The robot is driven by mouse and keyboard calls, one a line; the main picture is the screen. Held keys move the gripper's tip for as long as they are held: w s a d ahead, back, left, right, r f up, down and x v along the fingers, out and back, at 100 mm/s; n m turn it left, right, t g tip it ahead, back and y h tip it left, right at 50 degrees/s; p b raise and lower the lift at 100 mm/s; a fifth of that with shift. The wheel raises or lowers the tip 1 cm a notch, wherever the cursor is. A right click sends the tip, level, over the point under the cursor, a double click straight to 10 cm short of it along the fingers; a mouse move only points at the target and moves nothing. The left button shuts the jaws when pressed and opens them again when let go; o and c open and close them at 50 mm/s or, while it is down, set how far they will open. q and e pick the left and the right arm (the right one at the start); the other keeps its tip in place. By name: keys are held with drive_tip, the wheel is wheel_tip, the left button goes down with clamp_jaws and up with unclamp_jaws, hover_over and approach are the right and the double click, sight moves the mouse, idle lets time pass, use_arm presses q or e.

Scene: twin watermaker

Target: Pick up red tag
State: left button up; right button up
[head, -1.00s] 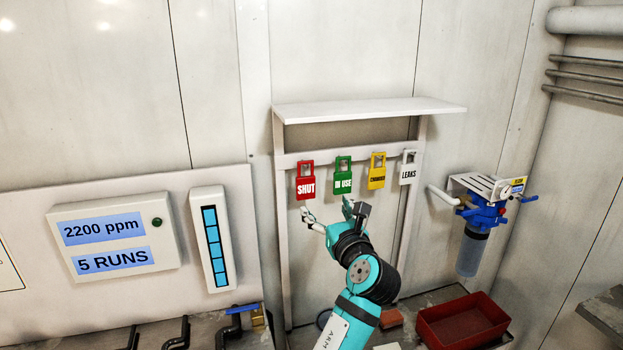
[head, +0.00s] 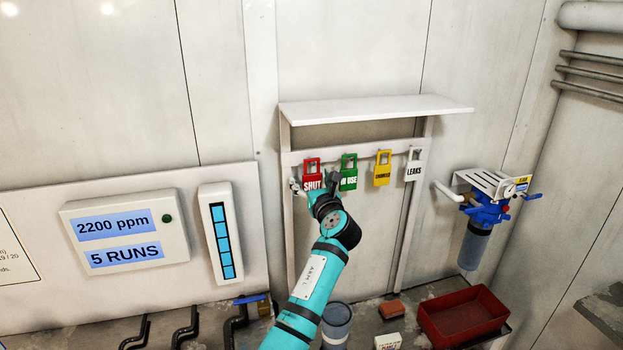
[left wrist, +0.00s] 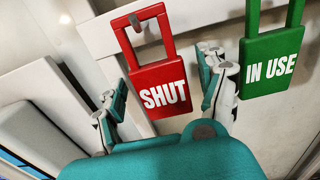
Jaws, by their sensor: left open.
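The red tag (head: 312,173), marked SHUT, hangs from a peg on the white rail. Its lower part is hidden behind my left gripper in the head view. In the left wrist view the red tag (left wrist: 160,88) sits between the two fingers of my left gripper (left wrist: 165,95). One finger is on each side, with a visible gap on the left. The right finger is close to the tag's edge; I cannot tell whether it touches. My left gripper (head: 315,188) is open. My right gripper is not in view.
The green IN USE tag (head: 349,172) hangs just right, close to my right-hand finger. A yellow tag (head: 382,168) and a white LEAKS tag (head: 414,166) hang further right. A shelf (head: 375,109) juts out above. A red tray (head: 462,316) stands below right.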

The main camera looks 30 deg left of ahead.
use_arm(q)
drive_tip(key=c, duration=1)
drive_tip(key=shift+d, duration=0.1)
drive_tip(key=shift+c, duration=0.4)
drive_tip(key=shift+r, duration=0.15)
